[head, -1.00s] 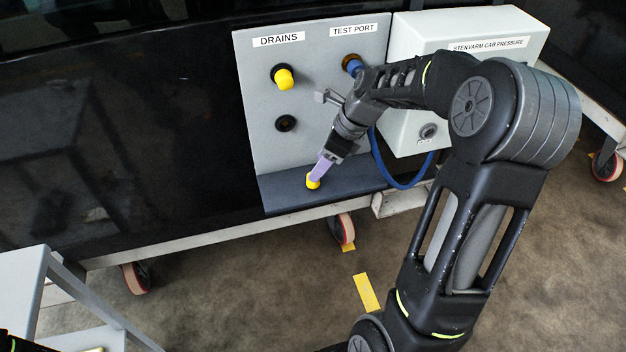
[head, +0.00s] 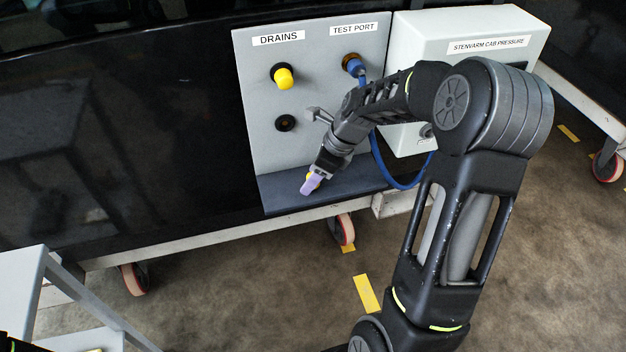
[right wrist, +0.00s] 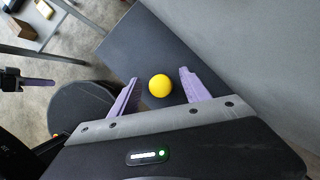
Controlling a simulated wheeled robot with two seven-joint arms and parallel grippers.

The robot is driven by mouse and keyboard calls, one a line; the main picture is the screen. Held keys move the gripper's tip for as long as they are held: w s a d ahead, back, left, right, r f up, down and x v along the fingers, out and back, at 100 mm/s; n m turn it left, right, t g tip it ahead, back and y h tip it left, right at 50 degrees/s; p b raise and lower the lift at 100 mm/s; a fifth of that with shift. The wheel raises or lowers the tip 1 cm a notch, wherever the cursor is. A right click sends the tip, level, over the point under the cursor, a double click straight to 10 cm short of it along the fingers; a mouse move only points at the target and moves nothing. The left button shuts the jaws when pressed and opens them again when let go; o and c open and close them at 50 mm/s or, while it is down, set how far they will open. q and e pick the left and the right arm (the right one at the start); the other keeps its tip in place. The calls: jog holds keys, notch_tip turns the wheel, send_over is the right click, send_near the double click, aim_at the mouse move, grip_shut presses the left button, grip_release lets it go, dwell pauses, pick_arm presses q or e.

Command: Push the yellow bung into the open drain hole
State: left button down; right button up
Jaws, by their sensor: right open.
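The loose yellow bung (head: 312,177) is on the dark ledge below the panel, partly hidden by my right gripper (head: 309,186). In the right wrist view the bung (right wrist: 160,86) shows as a round yellow top between the two lilac fingers of my right gripper (right wrist: 158,90). The fingers are open, with a gap on each side of the bung. The open drain hole (head: 286,123) is a dark ring in the grey panel, below a second yellow bung (head: 284,78) seated in the upper drain. My left gripper is not in the head view; a lilac-fingered gripper (right wrist: 36,83) shows at the left of the right wrist view.
The grey panel (head: 255,150) carries DRAINS and TEST PORT labels. A blue hose (head: 378,160) hangs from the test port behind my right arm. A white pressure box (head: 425,30) stands at the right. The dark ledge (head: 280,200) is otherwise bare.

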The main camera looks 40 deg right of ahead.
jog(key=shift+c, duration=0.3)
grip_shut()
dwell(0.3)
